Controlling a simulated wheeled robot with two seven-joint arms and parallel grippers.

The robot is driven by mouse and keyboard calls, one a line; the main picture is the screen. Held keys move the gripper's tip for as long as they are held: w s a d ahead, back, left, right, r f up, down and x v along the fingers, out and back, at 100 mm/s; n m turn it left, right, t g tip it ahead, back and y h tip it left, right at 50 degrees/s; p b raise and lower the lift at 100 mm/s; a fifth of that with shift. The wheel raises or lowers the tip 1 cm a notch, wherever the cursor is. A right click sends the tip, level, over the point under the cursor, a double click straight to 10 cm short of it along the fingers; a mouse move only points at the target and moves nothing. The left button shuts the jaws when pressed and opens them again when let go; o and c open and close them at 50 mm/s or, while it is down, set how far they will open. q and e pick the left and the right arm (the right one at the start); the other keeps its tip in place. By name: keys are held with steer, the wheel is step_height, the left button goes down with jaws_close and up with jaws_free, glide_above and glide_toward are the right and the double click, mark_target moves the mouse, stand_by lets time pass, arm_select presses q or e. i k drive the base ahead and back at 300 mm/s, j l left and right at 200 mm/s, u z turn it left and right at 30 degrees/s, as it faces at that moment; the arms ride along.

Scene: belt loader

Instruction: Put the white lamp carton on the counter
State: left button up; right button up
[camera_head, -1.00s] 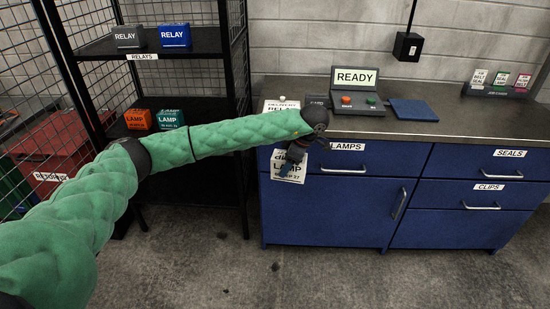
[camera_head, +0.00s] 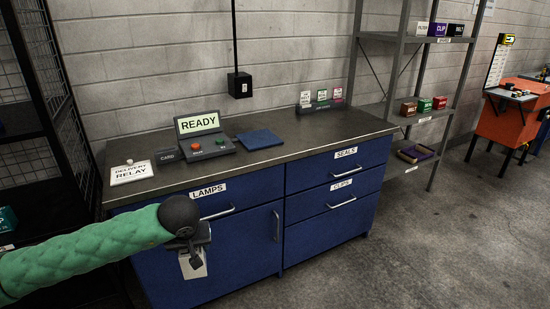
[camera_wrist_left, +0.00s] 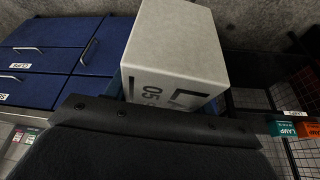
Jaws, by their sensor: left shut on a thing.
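The white lamp carton (camera_wrist_left: 175,45) fills the upper middle of the left wrist view, with dark print on its near face. My left gripper (camera_head: 190,245) is shut on it; in the head view only a pale part of the carton (camera_head: 193,265) shows below the dark wrist. The carton hangs in front of the blue cabinet's left door, below the counter top. The counter (camera_head: 290,150) is a dark top over blue drawers. My right gripper is in neither view.
On the counter are a white DELIVERY RELAY sign (camera_head: 131,173), a control box reading READY (camera_head: 199,130), a blue pad (camera_head: 259,139) and a small card rack (camera_head: 322,104). The front middle of the counter is bare. A grey shelf (camera_head: 415,115) stands to the right.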

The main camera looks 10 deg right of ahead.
mark_target(344, 125)
steer(key=i+l+z, duration=0.1)
steer(key=l, duration=0.45)
steer(key=i+l, duration=0.35)
steer(key=l, duration=0.15)
steer(key=i+l+z, duration=0.15)
steer(key=l, duration=0.35)
steer(key=i+l, duration=0.3)
steer(key=l, duration=0.2)
steer(key=i+l+z, duration=0.15)
steer(key=l, duration=0.35)
steer(key=i+l, duration=0.4)
steer(key=i+l+z, duration=0.15)
steer(key=l, duration=0.35)
steer(key=i, duration=0.1)
